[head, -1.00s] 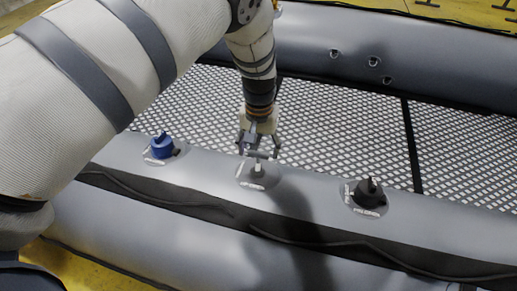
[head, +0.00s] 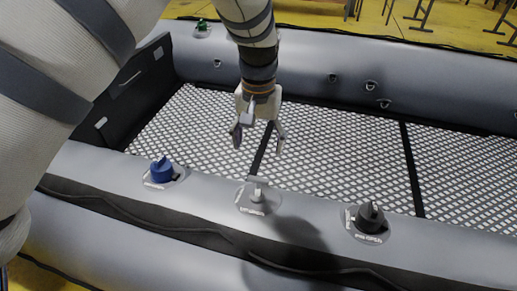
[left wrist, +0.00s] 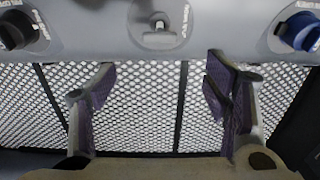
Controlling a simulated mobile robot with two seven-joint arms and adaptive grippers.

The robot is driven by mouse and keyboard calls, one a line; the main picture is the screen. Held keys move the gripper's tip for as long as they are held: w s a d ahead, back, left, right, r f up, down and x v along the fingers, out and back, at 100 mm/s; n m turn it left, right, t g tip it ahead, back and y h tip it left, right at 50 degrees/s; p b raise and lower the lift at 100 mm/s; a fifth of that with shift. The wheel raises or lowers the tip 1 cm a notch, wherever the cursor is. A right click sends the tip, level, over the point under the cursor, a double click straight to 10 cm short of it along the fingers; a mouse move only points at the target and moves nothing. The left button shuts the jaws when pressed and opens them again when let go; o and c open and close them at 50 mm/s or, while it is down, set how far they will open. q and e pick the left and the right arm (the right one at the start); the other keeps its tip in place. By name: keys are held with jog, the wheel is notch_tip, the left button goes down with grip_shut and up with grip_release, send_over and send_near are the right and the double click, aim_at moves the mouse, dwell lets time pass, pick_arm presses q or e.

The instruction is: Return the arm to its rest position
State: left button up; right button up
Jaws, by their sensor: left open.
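My left gripper (head: 259,143) is open and empty in the head view. It hangs above the boat's mesh floor (head: 330,150), behind the near grey tube (head: 310,205). In the left wrist view its two fingers (left wrist: 160,100) are wide apart with nothing between them. A small grey valve (head: 257,195) on the near tube is just in front of the gripper and apart from it. It also shows at the top of the left wrist view (left wrist: 160,27). My right gripper is not in view.
A blue valve cap (head: 161,170) stands left of the grey valve and a black cap (head: 370,217) stands right of it. A green cap (head: 203,25) is on the far tube (head: 300,65). Table or bench legs (head: 420,15) stand on the yellow floor behind.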

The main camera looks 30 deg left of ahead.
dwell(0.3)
pick_arm(q)
jog(key=s+a+f+g+p, duration=0.1)
jog(key=s+f+p, duration=0.1)
jog(key=s+f, duration=0.35)
jog(key=s+f+m+y+p, duration=0.1)
jog(key=s+f, duration=0.2)
jog(key=s, duration=0.6)
jog(key=s+a+f+g+p, duration=0.1)
jog(key=s+f+p, duration=0.1)
jog(key=s+f, duration=0.35)
jog(key=s+d+r+p, duration=0.1)
jog(key=s+d+r, duration=0.1)
jog(key=s, duration=1)
jog(key=s+d+r+m+h+p, duration=0.1)
jog(key=s+d+r+p, duration=0.1)
jog(key=s, duration=0.9)
jog(key=shift+s+r+m, duration=0.3)
jog(key=shift+s+r, duration=0.1)
jog(key=shift+r, duration=0.1)
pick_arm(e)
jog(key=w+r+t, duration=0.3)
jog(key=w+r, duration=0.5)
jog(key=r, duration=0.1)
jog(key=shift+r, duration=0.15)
